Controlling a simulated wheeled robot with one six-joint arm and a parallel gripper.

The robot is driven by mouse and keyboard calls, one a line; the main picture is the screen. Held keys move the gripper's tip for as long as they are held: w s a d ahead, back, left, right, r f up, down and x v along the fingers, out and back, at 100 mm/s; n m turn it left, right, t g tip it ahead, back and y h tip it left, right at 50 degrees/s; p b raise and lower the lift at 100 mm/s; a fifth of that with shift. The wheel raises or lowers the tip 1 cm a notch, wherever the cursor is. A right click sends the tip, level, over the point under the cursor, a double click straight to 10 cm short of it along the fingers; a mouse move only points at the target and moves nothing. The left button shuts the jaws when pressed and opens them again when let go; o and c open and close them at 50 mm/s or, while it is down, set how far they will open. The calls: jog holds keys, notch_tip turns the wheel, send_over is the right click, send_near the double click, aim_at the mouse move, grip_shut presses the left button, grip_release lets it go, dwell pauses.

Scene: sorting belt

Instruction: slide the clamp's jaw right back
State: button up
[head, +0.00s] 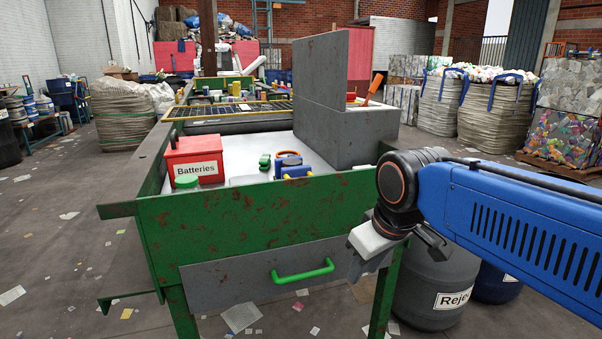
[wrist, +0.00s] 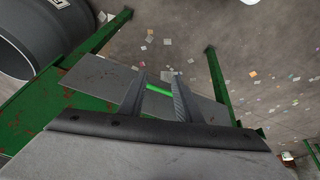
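My gripper (wrist: 159,76) is open in the wrist view, its two grey fingers apart with nothing held. A green drawer handle (wrist: 159,89) shows between the fingers, beyond them. In the head view my gripper is in front of the green bench, to the right of that handle (head: 303,273) and below the bench top. I cannot clearly identify the clamp. A small blue piece (head: 288,159) and a blue and yellow piece (head: 297,172) lie on the bench top near its front edge, too small to make out a jaw.
A red Batteries box (head: 195,158) stands at the bench's left. A green item (head: 265,161) lies in the middle. The grey drawer front (head: 225,280) is below; a reject barrel (head: 430,290) stands right.

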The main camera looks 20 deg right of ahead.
jog(key=w+a+r+n+g, duration=0.1)
jog(key=w+a+r+n, duration=0.1)
jog(key=w+r+n, duration=1)
notch_tip(320, 180, up, 15)
jog(key=n+g, duration=0.1)
jog(key=n, duration=0.2)
send_over(302, 170)
jog(key=s+a, duration=0.1)
jog(key=s, duration=0.6)
jog(key=x, duration=1.7)
jog(key=shift+s+a+f, duration=0.15)
jog(key=shift+s, duration=0.05)
grip_shut()
